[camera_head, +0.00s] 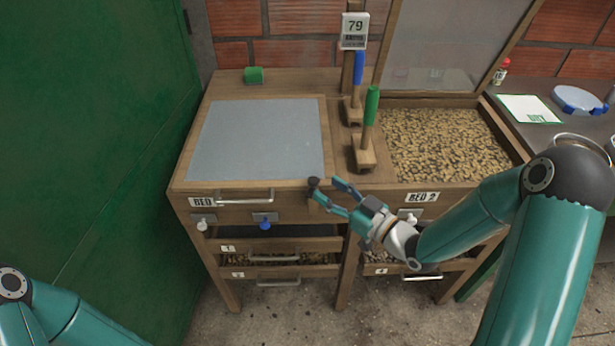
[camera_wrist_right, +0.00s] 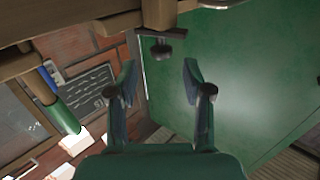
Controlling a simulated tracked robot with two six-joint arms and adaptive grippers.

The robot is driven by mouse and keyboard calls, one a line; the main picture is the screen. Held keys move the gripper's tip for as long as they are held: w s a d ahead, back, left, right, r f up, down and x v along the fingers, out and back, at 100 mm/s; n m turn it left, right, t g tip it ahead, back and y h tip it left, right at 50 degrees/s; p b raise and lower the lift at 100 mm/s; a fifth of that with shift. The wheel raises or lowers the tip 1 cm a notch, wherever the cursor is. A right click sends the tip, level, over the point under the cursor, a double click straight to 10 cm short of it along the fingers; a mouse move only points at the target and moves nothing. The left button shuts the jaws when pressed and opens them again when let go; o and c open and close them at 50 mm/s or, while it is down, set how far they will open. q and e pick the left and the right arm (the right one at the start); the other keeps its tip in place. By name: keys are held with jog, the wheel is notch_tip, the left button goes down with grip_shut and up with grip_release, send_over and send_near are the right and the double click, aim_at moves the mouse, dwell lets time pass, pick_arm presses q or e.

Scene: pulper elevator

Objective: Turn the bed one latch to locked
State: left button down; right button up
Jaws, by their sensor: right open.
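Bed one (camera_head: 257,140) is the left bed of the wooden bench, with a flat grey cover and a partly hidden "BED" label. A dark round knob (camera_head: 313,182), which looks like its latch, sits at the front right corner. In the right wrist view the knob (camera_wrist_right: 161,48) hangs by a wooden post, ahead of the fingers. I cannot tell its locked or unlocked side. My right gripper (camera_head: 326,192) is open and empty, just right of the knob, its fingers pointing at it, apparently apart from it. Only my left arm shows at the lower left; its gripper is out of view.
Bed two (camera_head: 440,142), full of beans, has its lid raised. Green (camera_head: 370,105) and blue (camera_head: 358,68) handles stand between the beds. A white knob (camera_head: 201,223) and blue knob (camera_head: 264,223) sit below bed one. A green wall (camera_head: 80,130) closes the left.

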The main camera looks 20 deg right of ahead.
aim_at(314, 178)
jog(key=p+x, duration=0.1)
jog(key=x, duration=0.5)
grip_shut()
jog(key=shift+d+n+g+y+b, duration=0.1)
jog(key=shift+n+g+y+b, duration=0.25)
jog(key=shift+b, duration=0.2)
jog(key=shift+n+g+y+b, duration=0.45)
jog(key=shift+n+y+b, duration=0.15)
jog(key=shift+y, duration=0.35)
jog(key=shift+r+n+g+y, duration=0.1)
jog(key=shift+n+g+y, duration=1.3)
jog(key=shift+g, duration=0.2)
